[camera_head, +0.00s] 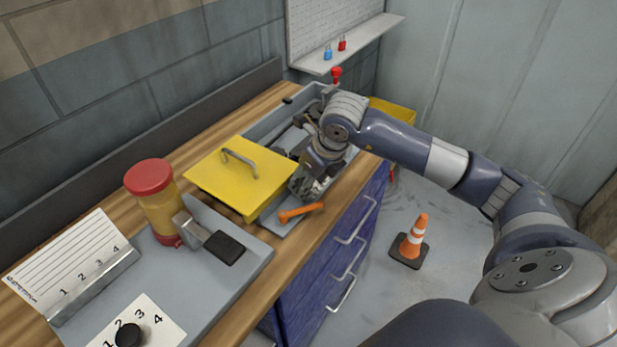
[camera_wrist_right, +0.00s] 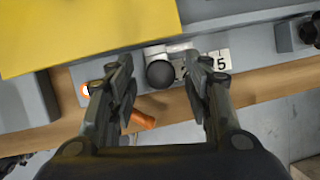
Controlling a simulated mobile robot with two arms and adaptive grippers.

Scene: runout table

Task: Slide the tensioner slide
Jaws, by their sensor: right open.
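In the right wrist view a dark round knob (camera_wrist_right: 160,74) on a pale block sits beside a white scale plate (camera_wrist_right: 219,62) marked 5. This looks like the tensioner slide. My right gripper (camera_wrist_right: 160,75) is open, with one finger on each side of the knob in the picture. I cannot tell whether the fingers touch it. In the head view the right gripper (camera_head: 303,187) is low over the bench's front edge, beside the yellow cover, and hides the knob. My left gripper is not in view.
A yellow cover (camera_head: 225,184) with a handle stands left of the gripper. An orange lever (camera_head: 301,212) sticks out just in front. A red-capped jar (camera_head: 157,205) and numbered dial plate (camera_head: 143,325) are at the near left. A cone (camera_head: 414,236) stands on the floor.

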